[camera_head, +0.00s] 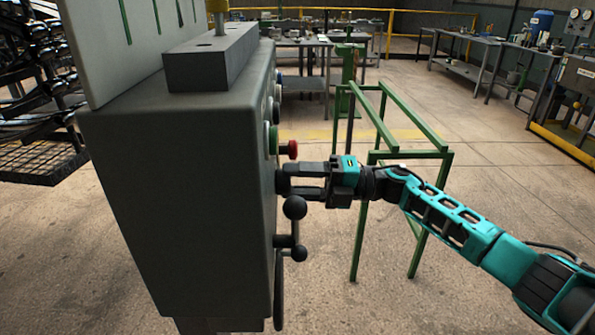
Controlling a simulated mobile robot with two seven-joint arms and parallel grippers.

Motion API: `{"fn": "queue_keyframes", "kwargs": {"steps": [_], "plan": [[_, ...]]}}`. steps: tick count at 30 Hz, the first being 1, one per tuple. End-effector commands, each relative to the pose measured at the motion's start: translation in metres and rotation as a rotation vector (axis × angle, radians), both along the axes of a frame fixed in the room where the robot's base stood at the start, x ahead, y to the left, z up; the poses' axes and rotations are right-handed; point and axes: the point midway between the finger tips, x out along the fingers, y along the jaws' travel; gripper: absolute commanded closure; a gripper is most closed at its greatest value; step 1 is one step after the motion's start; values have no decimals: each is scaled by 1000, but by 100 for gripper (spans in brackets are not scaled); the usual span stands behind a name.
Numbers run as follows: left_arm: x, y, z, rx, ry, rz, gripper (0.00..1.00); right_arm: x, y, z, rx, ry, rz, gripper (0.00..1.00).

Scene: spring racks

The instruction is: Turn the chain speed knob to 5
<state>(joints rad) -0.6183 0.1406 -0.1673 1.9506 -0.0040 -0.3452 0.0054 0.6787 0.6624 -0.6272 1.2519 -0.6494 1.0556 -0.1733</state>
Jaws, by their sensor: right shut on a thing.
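A large grey machine cabinet (180,200) stands at the left centre, with its control side facing right and seen nearly edge-on. My right gripper (288,182) reaches in from the right and is shut on a dark knob (280,184) on that side, below the red button (291,150). The knob's face, its scale and any number on it are hidden by the steep angle, so its setting and label cannot be read. My left gripper is not in view.
Black ball-ended levers (294,208) stick out just below my right gripper. A green metal frame (412,157) stands close behind my right arm. Workbenches (468,68) line the back.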

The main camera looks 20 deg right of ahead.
Motion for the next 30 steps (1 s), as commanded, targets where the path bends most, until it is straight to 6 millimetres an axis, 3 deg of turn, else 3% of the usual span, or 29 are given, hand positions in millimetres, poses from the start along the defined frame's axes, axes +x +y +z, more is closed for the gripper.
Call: {"fn": "queue_keyframes", "kwargs": {"steps": [12,29,30], "plan": [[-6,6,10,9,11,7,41,-1,0,0,56,193,1,81],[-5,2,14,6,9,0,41,-1,0,-1,65,223,1,81],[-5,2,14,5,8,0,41,-1,0,-1,65,223,1,50]]}}
